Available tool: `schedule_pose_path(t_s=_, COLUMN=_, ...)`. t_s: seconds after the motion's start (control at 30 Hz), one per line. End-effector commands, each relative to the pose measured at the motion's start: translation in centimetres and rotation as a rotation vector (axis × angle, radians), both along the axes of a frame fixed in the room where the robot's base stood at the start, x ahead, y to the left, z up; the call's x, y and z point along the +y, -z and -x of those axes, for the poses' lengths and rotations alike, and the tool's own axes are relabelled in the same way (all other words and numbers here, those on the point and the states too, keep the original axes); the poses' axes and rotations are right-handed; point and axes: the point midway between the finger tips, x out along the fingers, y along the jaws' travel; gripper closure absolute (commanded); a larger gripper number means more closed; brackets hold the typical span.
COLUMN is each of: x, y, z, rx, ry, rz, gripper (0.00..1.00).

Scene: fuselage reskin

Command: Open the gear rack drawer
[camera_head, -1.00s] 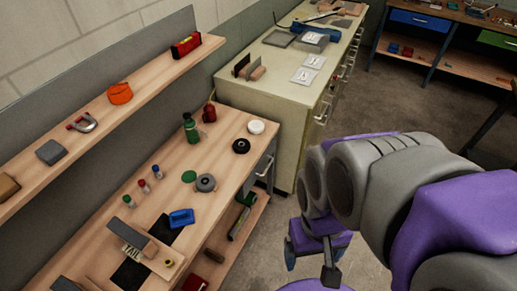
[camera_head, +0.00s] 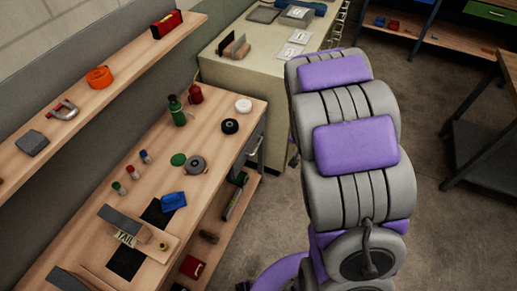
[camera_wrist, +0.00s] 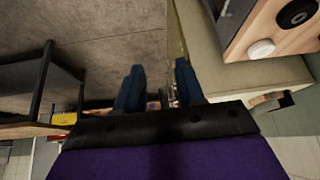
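No drawer is marked as the gear rack drawer, so I cannot tell which it is. A grey drawer front with a bright handle (camera_head: 256,145) sits under the right end of the wooden workbench (camera_head: 222,128) and looks shut. The cream cabinet (camera_head: 262,105) stands behind the bench; its drawer handles (camera_head: 341,22) show on the right side, partly hidden by my arm. A green drawer (camera_head: 490,10) is in the far bench. My gripper (camera_wrist: 158,88) shows in the wrist view with its two blue fingers apart and nothing seen between them. The head view hides it behind my arm.
Bottles, a black disc (camera_head: 229,126), a white disc (camera_head: 243,105) and a blue item (camera_head: 173,200) lie on the workbench. A wall shelf (camera_head: 82,103) holds tools. A dark table (camera_head: 490,150) stands at the right. Concrete floor (camera_head: 440,230) is open between.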

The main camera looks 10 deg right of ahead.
Motion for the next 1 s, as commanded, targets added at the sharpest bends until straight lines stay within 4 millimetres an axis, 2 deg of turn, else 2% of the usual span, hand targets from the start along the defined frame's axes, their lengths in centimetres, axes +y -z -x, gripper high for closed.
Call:
schedule_pose_path(t_s=0.03, x=-0.6, y=1.7, z=-0.9, rx=-0.025, ry=0.011, rz=-0.007, gripper=0.62)
schedule_pose_path(t_s=0.2, x=-1.5, y=5.9, z=-4.3, rx=-0.152, ry=0.033, rz=-0.051, gripper=0.62)
schedule_pose_path(t_s=0.5, x=-1.2, y=13.7, z=-7.8, rx=-0.367, ry=0.064, rz=-0.206, gripper=0.62)
schedule_pose_path(t_s=0.7, x=0.6, y=18.5, z=-8.5, rx=-0.507, ry=0.089, rz=-0.360, gripper=0.62)
schedule_pose_path(t_s=1.0, x=4.5, y=23.8, z=-7.3, rx=-0.716, ry=0.162, rz=-0.658, gripper=0.62)
